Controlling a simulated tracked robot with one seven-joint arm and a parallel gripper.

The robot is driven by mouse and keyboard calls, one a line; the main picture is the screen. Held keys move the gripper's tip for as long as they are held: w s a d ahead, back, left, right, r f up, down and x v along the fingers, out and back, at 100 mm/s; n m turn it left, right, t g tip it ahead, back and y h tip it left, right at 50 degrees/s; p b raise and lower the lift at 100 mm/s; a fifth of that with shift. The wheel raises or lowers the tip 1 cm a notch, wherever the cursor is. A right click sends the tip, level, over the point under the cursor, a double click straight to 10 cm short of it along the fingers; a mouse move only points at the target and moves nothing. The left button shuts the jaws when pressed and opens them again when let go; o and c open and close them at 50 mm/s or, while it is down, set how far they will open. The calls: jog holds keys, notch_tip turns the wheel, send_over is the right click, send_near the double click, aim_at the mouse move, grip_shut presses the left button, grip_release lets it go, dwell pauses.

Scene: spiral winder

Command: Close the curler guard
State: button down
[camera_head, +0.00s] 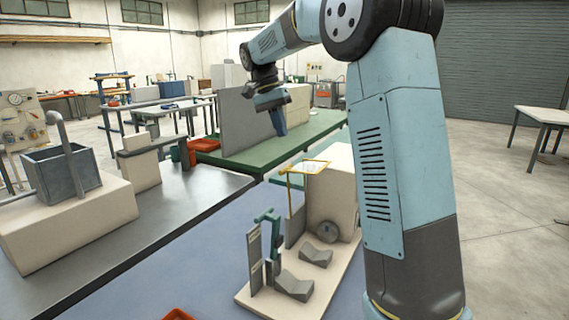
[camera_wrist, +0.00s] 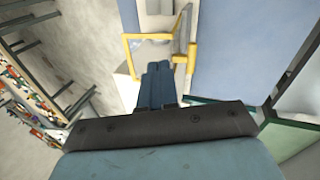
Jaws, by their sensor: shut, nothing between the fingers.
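The spiral winder (camera_head: 335,180) is a cream machine on a cream base plate, on a blue-grey table. A yellow frame (camera_head: 306,165), which looks like the curler guard, sticks out level at the top of the machine, with a yellow post below its left end. The inside of the frame looks clear or empty. In the wrist view the yellow frame (camera_wrist: 133,37) shows just beyond the fingertips. My gripper (camera_head: 279,130) is shut and empty, pointing down, above and behind the frame in the head view. Its blue fingers also show in the wrist view (camera_wrist: 158,68). I see no clear contact with the frame.
A green lever stand (camera_head: 268,225) and grey angled blocks (camera_head: 294,287) sit on the front of the base. A green-topped bench (camera_head: 250,150) with a grey panel stands behind. A dark bench with a grey bin (camera_head: 62,172) is at left. Open floor lies at right.

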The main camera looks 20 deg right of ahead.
jog(key=w+f+m+g, duration=0.1)
jog(key=w+f, duration=0.2)
jog(key=w, duration=0.2)
jog(key=x, duration=0.9)
jog(key=shift+f, duration=0.3)
